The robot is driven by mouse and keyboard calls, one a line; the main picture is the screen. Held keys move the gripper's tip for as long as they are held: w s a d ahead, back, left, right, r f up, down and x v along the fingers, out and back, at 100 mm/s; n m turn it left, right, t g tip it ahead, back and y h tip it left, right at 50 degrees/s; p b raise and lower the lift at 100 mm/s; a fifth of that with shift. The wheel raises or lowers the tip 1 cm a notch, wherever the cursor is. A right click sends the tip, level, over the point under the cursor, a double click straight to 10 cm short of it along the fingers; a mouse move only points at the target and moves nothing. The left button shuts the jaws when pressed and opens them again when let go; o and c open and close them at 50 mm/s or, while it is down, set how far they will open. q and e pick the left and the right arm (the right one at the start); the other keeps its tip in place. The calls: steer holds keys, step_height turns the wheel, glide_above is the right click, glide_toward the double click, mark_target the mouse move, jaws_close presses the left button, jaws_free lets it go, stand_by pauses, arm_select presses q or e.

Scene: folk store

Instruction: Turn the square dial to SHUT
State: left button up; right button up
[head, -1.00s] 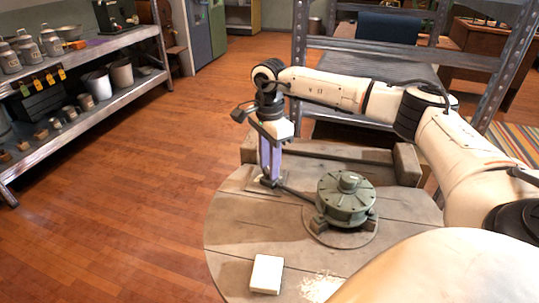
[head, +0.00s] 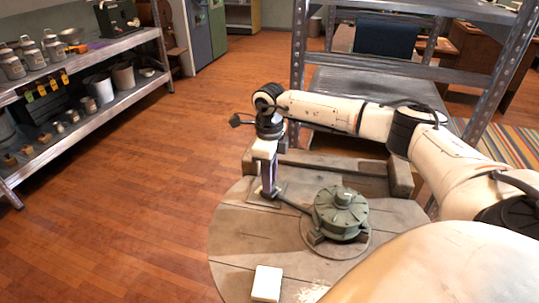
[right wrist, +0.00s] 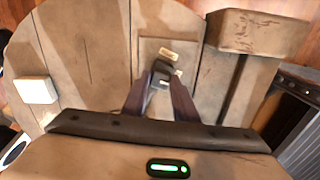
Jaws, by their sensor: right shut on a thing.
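The square dial (right wrist: 160,75) is a small dark knob on a pale plate (right wrist: 150,50) set in the wooden table top. Two small cream labels show on the plate in the right wrist view, too blurred to read. My right gripper (right wrist: 158,84) points down with its purple fingers closed on the two sides of the dial. In the head view my right gripper (head: 269,190) stands upright over the plate (head: 259,200), and its fingers mostly hide the dial. My left gripper is not in view.
A green round machine (head: 341,213) stands right of the plate, with a dark bar running toward it. A white block (head: 267,283) lies near the table's front edge. A wooden beam (head: 330,170) lies behind. A metal shelf (head: 100,55) stands at the left.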

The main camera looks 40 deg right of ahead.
steer(key=shift+m, duration=0.5)
steer(key=o, duration=1.1)
steer(key=shift+c, duration=0.2)
step_height(320, 180, up, 10)
steer(key=shift+r+p, duration=0.2)
steer(key=shift+p, duration=0.2)
